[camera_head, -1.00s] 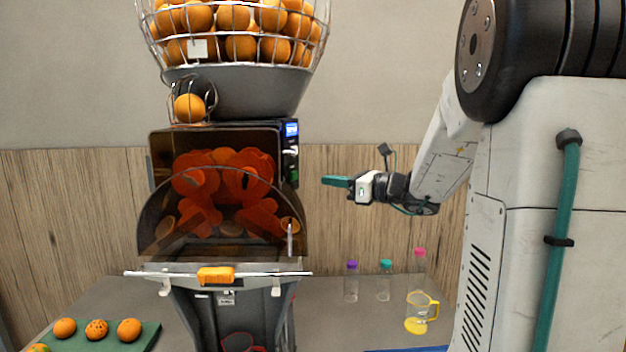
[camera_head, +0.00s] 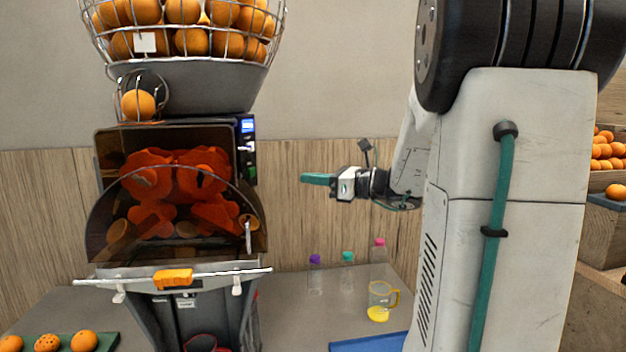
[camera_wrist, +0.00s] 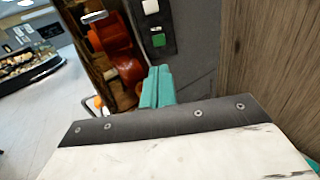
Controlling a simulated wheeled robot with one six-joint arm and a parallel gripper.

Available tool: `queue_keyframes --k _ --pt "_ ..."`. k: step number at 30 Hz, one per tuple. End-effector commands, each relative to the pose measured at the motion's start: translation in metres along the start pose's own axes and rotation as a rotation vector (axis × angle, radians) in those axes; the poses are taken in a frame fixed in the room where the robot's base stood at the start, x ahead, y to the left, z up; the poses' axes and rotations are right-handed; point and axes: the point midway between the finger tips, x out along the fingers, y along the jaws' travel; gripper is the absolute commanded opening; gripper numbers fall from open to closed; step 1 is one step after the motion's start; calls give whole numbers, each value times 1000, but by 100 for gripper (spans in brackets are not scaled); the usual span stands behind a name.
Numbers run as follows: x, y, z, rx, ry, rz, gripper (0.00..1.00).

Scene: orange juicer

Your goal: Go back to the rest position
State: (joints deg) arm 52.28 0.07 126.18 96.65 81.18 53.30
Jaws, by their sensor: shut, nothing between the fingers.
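My gripper (camera_head: 317,179) has green fingers and is shut and empty. In the head view it hangs in the air to the right of the juicer, pointing left, apart from it. In the wrist view the fingers (camera_wrist: 158,86) lie together in front of the juicer's side. The orange juicer (camera_head: 172,222) stands at the left with its dark clear cover over red pressing parts. The wrist view shows its side panel with a white and a green button (camera_wrist: 158,38).
A wire basket of oranges (camera_head: 185,30) tops the juicer. Capped bottles (camera_head: 347,272) and a yellow-based jug (camera_head: 381,300) stand on the counter (camera_head: 285,325) below my gripper. A green board (camera_head: 106,340) with oranges is front left. Crated oranges (camera_head: 607,148) are far right.

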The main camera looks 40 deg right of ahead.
Motion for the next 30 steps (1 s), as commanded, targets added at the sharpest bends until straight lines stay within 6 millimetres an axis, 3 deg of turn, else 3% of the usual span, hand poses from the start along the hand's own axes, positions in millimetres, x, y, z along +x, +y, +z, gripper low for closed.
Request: queue_keyframes --k 12,14,16,19,23,27,30 --pt "0 0 -1 -43 5 -1 0" --pt "0 5 -11 -104 47 22 0" --pt "-3 19 -34 -188 130 81 0" --pt "-8 58 -64 -363 270 231 0" --pt "-15 133 -96 -655 431 540 0" --pt "-42 210 -125 -1022 550 955 0" --pt "-72 250 -139 -1308 594 1271 0"
